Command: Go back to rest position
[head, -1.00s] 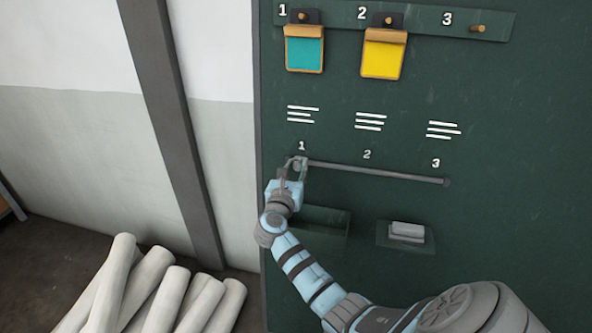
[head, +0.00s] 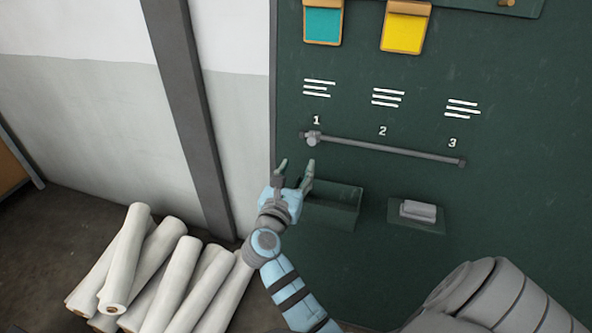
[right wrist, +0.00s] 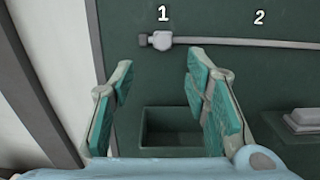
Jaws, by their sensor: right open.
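My right gripper (head: 293,172) is open and empty, below and a little left of the slider knob (head: 313,138). The knob sits at the left end of a horizontal rail (head: 390,149), under the number 1. In the right wrist view the open fingers (right wrist: 150,95) frame the panel, with the knob (right wrist: 162,40) above and between them, apart from both. The green panel (head: 520,120) carries the numbers 1, 2 and 3 above the rail. My left gripper is not in view.
An open green bin (head: 345,215) is fixed to the panel close to my right gripper. A small shelf with a grey block (head: 418,210) is to its right. Teal (head: 323,22) and yellow (head: 403,32) tags hang above. Several white rolls (head: 125,260) lie on the floor at left.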

